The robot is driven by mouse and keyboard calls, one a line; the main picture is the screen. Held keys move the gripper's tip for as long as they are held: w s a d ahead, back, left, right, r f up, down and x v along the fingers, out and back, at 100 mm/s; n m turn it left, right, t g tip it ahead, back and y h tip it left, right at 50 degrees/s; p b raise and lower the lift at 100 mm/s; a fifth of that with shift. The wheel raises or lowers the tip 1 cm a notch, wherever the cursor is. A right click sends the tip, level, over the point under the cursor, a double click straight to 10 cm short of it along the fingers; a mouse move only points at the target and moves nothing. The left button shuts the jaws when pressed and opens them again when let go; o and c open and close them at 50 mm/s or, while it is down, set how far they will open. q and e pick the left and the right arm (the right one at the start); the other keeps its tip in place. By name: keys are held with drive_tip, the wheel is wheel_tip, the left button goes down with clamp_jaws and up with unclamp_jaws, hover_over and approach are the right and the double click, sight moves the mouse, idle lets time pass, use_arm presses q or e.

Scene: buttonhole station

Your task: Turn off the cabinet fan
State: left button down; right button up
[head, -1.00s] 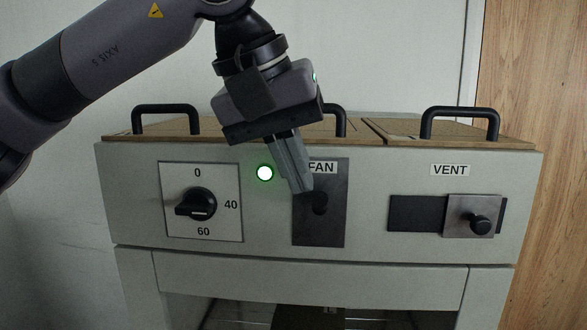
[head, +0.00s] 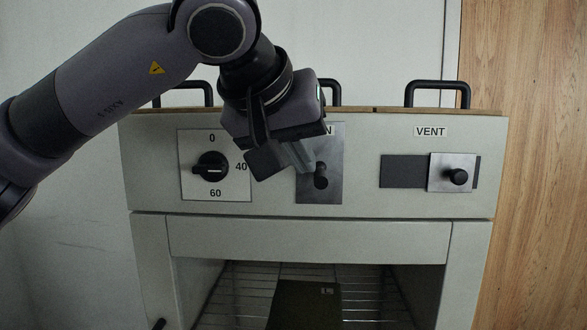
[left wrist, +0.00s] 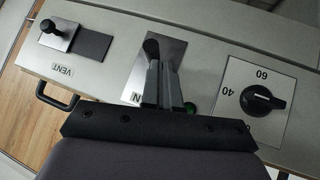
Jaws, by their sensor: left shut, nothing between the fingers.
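The fan switch (head: 320,176) is a black lever on a dark metal plate (head: 333,193) in the cabinet front. In the left wrist view the lever (left wrist: 151,48) points away from the FAN label, so downward on the cabinet. My left gripper (head: 309,168) is shut and empty, close beside the lever; I cannot tell whether it touches. Its fingers (left wrist: 161,66) partly cover the plate in the wrist view. The lamp (left wrist: 190,107) beside the switch looks dark green there and is hidden behind my gripper in the head view. My right gripper is not in view.
A rotary dial (head: 211,167) marked 0, 40, 60 is left of the switch. A VENT slider with a knob (head: 457,177) is on the right. Black handles (head: 437,90) stand along the cabinet top. An open bay with a wire rack (head: 365,305) lies below.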

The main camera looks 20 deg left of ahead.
use_arm(q)
drive_tip(key=shift+w+a+r+t+p, duration=0.2)
drive_tip(key=shift+w+t+p, duration=0.1)
drive_tip(key=shift+w+p, duration=0.45)
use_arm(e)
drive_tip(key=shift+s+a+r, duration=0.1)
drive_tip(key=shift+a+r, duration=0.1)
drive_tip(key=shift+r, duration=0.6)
use_arm(q)
drive_tip(key=shift+s, duration=0.15)
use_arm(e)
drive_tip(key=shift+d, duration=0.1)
